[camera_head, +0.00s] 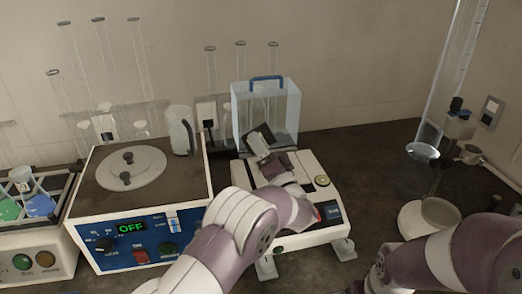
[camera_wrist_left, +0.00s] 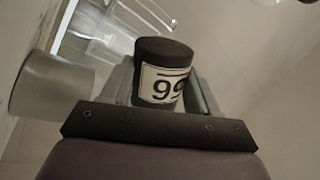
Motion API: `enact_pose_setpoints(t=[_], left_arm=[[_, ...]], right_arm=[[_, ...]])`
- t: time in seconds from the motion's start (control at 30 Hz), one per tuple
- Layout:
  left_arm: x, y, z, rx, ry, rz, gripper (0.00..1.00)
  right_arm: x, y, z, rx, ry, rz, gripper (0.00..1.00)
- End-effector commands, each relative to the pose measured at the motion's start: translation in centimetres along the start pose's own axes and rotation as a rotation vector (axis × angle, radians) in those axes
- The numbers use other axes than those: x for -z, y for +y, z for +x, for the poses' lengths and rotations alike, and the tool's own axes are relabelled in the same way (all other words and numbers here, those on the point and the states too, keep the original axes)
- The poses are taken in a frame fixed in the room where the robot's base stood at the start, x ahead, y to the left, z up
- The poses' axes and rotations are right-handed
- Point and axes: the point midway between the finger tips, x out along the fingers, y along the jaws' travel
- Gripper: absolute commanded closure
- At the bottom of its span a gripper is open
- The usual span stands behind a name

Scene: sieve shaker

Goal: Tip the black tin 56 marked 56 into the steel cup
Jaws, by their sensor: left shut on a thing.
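My left gripper (camera_head: 262,146) is above the white balance, in front of the clear box. It is shut on a black tin (camera_wrist_left: 163,62). The tin's white label reads like 99 with a bar above it, perhaps upside down; its right edge turns out of sight. In the head view the dark tin (camera_head: 264,132) shows small and tilted at the fingers. A grey metal cylinder, perhaps the steel cup (camera_wrist_left: 50,85), is left of the tin in the left wrist view. A grey handled vessel (camera_head: 181,131) stands at the hot-plate unit's back right corner; I cannot tell whether they are the same.
The blue-fronted unit (camera_head: 140,235) reads OFF. The clear box (camera_head: 283,103) with a blue handle stands behind the white balance (camera_head: 318,178). A stand with a tall glass tube (camera_head: 452,80) is at right. Dark counter is free between balance and stand. My right forearm fills the lower right.

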Motion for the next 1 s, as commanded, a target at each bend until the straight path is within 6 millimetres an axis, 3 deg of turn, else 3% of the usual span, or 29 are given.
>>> enact_pose_setpoints(t=[0.03, 0.13, 0.4, 0.57, 0.77, 1.0], left_arm=[[-0.1, 0.6, -0.3, -0.001, -0.028, -0.076, 0.72], [0.1, 0.7, -0.3, -0.01, -0.099, -0.247, 0.72], [0.2, 0.5, -0.2, -0.015, -0.134, -0.329, 0.72], [1.2, 0.8, -0.4, -0.031, -0.268, -0.656, 0.72], [1.2, 0.9, -0.5, -0.033, -0.28, -0.68, 0.72], [2.7, 1.0, -0.6, -0.049, -0.411, -0.995, 0.72]], right_arm=[[-0.2, 0.0, 1.3, 0.0, -0.001, 0.0, 0.63], [-0.3, 0.0, 1.9, 0.0, -0.001, 0.0, 0.63], [-0.2, 0.0, 1.8, 0.0, -0.001, 0.0, 0.63], [-0.2, 0.0, 1.9, 0.0, -0.001, 0.0, 0.63], [-0.2, 0.0, 1.9, 0.0, -0.001, 0.0, 0.63], [-0.1, 0.0, 1.0, 0.0, -0.001, 0.0, 0.63]])
